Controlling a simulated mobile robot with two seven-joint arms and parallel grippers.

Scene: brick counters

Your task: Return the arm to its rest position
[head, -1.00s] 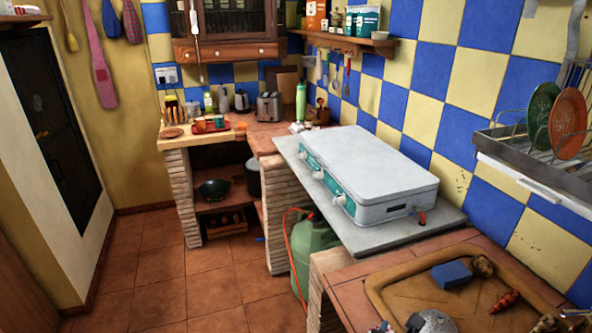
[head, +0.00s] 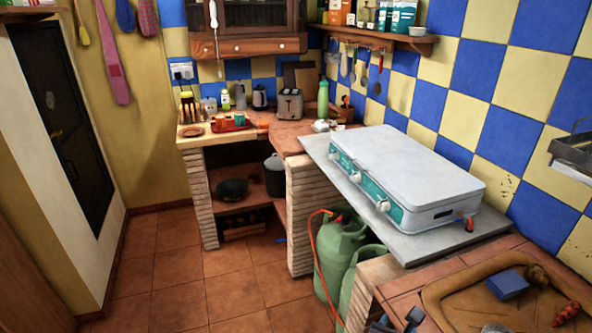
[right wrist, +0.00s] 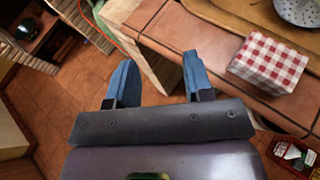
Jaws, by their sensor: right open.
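My right gripper (head: 400,318) shows at the bottom edge of the head view, by the front of the near brick counter (head: 400,285). In the right wrist view its two blue fingers (right wrist: 160,80) stand wide apart with nothing between them. The floor and the counter's edge lie beyond the fingers. The rest of the right arm is out of the head view. My left arm and gripper do not show.
A red-and-white checked box (right wrist: 270,62) sits on the counter right of the fingers. A colander (right wrist: 298,10) is near it. A closed stove (head: 400,175) stands on a grey slab, with green gas bottles (head: 338,255) below. The tiled floor (head: 180,270) at left is clear.

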